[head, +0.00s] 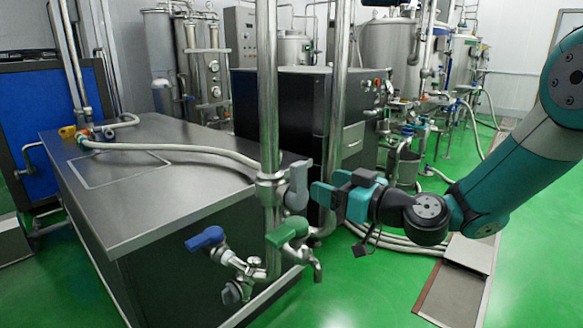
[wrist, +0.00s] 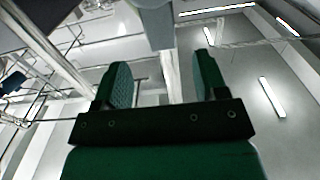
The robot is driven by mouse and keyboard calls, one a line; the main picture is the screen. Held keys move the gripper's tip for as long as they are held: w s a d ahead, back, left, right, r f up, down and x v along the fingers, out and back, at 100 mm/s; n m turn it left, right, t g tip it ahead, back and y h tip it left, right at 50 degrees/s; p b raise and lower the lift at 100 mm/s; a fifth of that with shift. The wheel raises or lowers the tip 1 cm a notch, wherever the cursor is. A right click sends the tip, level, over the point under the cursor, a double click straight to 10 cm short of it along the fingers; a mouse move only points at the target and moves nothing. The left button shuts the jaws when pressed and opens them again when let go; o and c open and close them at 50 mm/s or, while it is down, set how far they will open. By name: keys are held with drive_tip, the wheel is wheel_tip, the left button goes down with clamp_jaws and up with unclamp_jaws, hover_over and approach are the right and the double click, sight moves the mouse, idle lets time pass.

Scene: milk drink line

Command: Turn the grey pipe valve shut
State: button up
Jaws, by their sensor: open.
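The grey pipe valve (head: 298,184) sits on a vertical steel pipe (head: 268,100) in the middle of the head view. Its flat lever handle points upright along the pipe. My gripper (head: 326,188) is open just to the right of the handle, with its teal fingers close to it. In the wrist view the grey valve handle (wrist: 156,22) comes in from the top edge, beyond and between the two spread fingertips of my gripper (wrist: 161,62). Nothing is held. I cannot tell whether a finger touches the handle.
A green-handled valve (head: 287,233) and a blue-handled valve (head: 206,238) are lower on the same pipework. A second vertical pipe (head: 339,90) stands close behind. A steel table (head: 150,200) is at left. Hoses lie on the green floor behind my arm.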

sight(302, 176)
drive_tip(key=p+x, duration=0.2)
drive_tip(key=x, duration=0.8)
drive_tip(key=shift+w+a, duration=0.1)
drive_tip(key=shift+c, duration=0.2)
